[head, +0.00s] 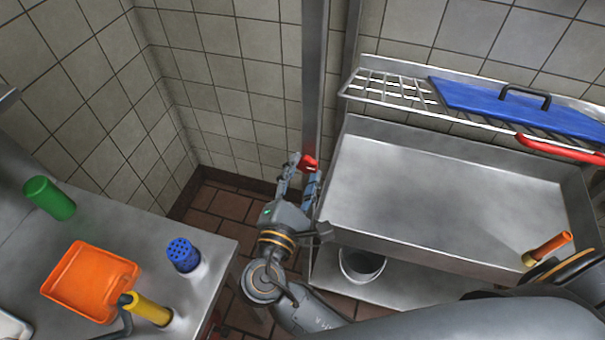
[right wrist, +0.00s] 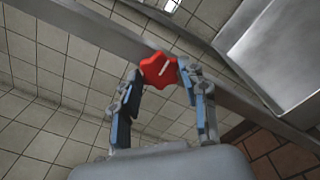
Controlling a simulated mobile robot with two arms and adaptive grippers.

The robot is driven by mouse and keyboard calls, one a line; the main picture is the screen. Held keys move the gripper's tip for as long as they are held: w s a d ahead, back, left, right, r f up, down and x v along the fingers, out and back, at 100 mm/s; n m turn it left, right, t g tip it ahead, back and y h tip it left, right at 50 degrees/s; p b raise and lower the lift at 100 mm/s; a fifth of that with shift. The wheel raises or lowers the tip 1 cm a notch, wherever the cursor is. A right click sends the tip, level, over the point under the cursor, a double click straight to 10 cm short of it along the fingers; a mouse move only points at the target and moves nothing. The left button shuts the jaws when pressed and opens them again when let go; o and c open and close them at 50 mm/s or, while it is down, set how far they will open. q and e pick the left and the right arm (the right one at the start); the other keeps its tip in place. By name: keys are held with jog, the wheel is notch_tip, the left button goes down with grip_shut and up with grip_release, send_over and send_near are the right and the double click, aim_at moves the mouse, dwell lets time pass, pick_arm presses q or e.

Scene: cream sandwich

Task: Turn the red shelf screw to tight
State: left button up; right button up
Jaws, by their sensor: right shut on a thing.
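The red shelf screw (head: 309,163) is a lobed knob on the upright metal post (head: 315,90) left of the steel sink in the head view. In the right wrist view the red shelf screw (right wrist: 158,70) shows a white line across its face. My right gripper (head: 303,167) reaches up to the post and is shut on the knob. In the right wrist view my right gripper (right wrist: 160,78) has one blue-padded finger on each side of the knob, touching it. My left gripper is not in view.
A wire shelf (head: 390,90) with a blue board (head: 520,105) hangs above the steel sink (head: 440,185) at right. A white bucket (head: 347,270) stands below. The left counter (head: 100,215) holds an orange dustpan-like item (head: 90,280), a green cylinder (head: 49,198) and a blue-topped shaker (head: 183,255).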

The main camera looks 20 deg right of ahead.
dwell(0.5)
jog(key=o, duration=1.2)
jog(key=shift+c, duration=0.2)
jog(key=v, duration=1.2)
jog(key=shift+f, duration=0.1)
